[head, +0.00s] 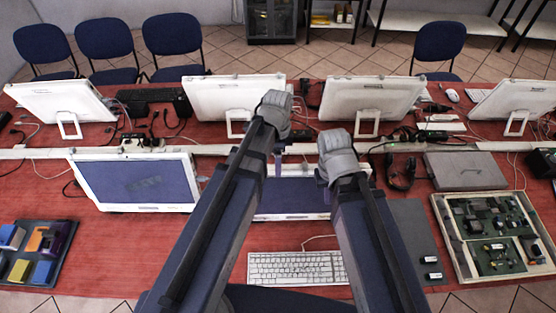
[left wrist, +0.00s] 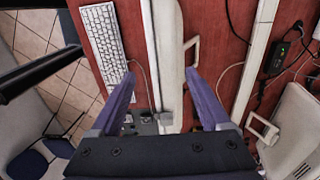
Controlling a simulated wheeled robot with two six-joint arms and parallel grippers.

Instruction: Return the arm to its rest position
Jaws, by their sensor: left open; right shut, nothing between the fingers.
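My right arm (head: 375,240) also reaches forward, a little shorter in the picture. My right gripper (head: 323,178) is at its far end, shut and empty, over the middle monitor; its fingers are mostly hidden by the arm.
A white keyboard (head: 297,268) lies between my arms, before a monitor (head: 290,199). Another monitor (head: 138,182) stands left. A parts tray (head: 35,250) is front left. A circuit-board case (head: 492,235), grey box (head: 465,170) and black headset (head: 401,172) lie right. Loose cables cross the red table.

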